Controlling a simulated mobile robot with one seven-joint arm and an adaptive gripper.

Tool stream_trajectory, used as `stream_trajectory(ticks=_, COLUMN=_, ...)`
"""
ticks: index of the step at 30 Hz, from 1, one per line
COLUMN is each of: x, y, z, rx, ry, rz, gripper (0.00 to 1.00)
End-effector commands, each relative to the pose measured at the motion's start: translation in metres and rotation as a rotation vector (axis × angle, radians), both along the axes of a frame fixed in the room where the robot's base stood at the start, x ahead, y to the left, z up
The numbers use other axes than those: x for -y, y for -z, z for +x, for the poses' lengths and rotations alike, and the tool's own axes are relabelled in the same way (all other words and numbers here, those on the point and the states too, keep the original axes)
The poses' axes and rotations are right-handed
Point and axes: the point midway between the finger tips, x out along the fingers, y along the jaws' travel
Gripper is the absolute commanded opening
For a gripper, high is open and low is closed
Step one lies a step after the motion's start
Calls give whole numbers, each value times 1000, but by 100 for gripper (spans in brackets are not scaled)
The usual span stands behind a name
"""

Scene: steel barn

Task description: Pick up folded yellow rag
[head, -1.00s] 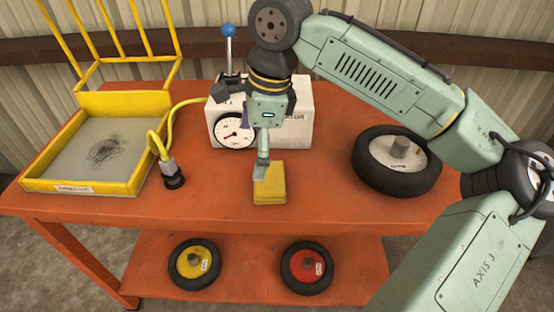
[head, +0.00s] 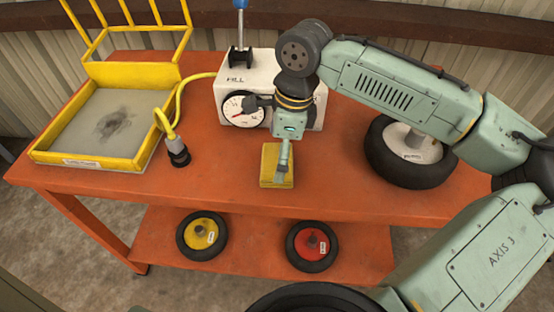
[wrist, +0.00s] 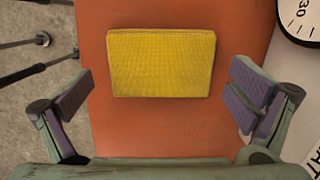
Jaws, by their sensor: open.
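The folded yellow rag (head: 268,165) lies flat on the orange table, near its front edge and in front of the white gauge box. My gripper (head: 283,180) is above the rag in the head view and hides part of its right side. In the wrist view the rag (wrist: 161,63) shows whole as a yellow rectangle. My gripper's fingers (wrist: 160,98) are spread wide to the left and right of it, with nothing between them. I cannot tell the exact height of the fingertips over the rag.
The orange table (head: 345,190) has free room around the rag. A white gauge box (head: 262,70) stands behind it. A dark wheel (head: 385,165) lies to the right. A hose nozzle (head: 177,152) and a yellow tray (head: 88,163) are to the left. Wheels lie on the lower shelf.

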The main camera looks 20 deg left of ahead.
Motion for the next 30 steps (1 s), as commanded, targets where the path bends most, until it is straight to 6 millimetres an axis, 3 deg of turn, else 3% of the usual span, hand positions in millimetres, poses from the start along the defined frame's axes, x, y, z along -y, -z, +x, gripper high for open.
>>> stream_trajectory(ticks=5, x=-3, y=17, z=-1, rx=1, ry=0, rz=1, gripper=100)
stream_trajectory(ticks=12, x=-4, y=19, z=-1, rx=2, ry=0, rz=2, gripper=100)
stream_trajectory(ticks=30, x=-4, y=19, z=-1, rx=2, ry=0, rz=2, gripper=62)
